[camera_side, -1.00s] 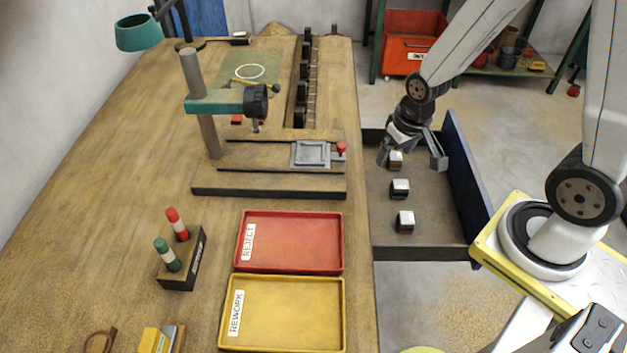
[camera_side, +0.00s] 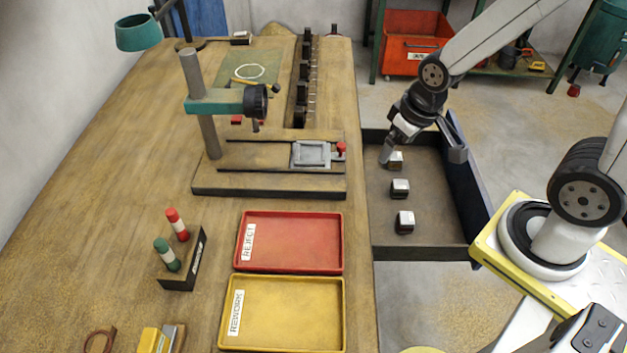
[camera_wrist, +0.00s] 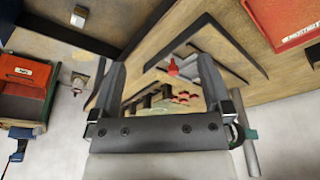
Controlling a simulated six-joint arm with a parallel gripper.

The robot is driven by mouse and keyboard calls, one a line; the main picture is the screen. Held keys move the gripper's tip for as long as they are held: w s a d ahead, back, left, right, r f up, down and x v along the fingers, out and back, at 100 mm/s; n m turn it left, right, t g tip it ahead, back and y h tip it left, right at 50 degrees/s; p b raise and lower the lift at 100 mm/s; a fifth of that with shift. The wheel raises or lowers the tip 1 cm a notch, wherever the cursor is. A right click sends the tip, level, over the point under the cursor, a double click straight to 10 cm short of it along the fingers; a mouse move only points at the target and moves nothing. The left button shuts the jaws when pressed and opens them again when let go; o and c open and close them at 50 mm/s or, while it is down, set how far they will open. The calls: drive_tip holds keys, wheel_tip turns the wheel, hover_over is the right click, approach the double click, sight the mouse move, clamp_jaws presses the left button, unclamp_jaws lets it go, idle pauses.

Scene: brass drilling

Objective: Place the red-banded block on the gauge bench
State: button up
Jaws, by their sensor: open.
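Three small blocks with pale tops and dark sides lie in a row in the dark tray: a far one (camera_side: 396,160), a middle one (camera_side: 400,188) and a near one (camera_side: 405,222). I cannot make out clearly which has a red band. My gripper (camera_side: 424,157) is open and tilted over the far end of the tray, with one finger beside the far block and partly in front of it. In the wrist view my gripper (camera_wrist: 160,66) has nothing between its fingers, and one block (camera_wrist: 78,16) shows at upper left. I cannot tell which bench is the gauge bench.
The wooden table (camera_side: 110,180) carries a stand with a column (camera_side: 190,75), a grey plate (camera_side: 311,153) and a red knob (camera_side: 341,148). Red (camera_side: 300,240) and yellow (camera_side: 290,312) trays lie nearer. The tray's blue-black wall (camera_side: 465,180) rises at right.

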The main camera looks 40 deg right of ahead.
drive_tip(key=w+d+f+n+h, duration=0.1)
drive_tip(key=w+d+f+n, duration=0.15)
drive_tip(key=d+f, duration=0.35)
drive_tip(key=n+t+y, duration=0.3)
drive_tip(key=n+y, duration=0.3)
hover_over(408, 217)
drive_tip(key=d, duration=0.2)
drive_tip(key=f, duration=1.6)
drive_tip(key=shift+s+f, duration=0.25)
drive_tip(key=shift+s+a+f+n+y, duration=0.25)
drive_tip(key=shift+s+a+y, duration=0.1)
drive_tip(key=shift+s+y, duration=0.1)
drive_tip(key=shift+f, duration=0.1)
drive_tip(key=shift+f, duration=3.4)
drive_tip(key=shift+w+f, duration=0.1)
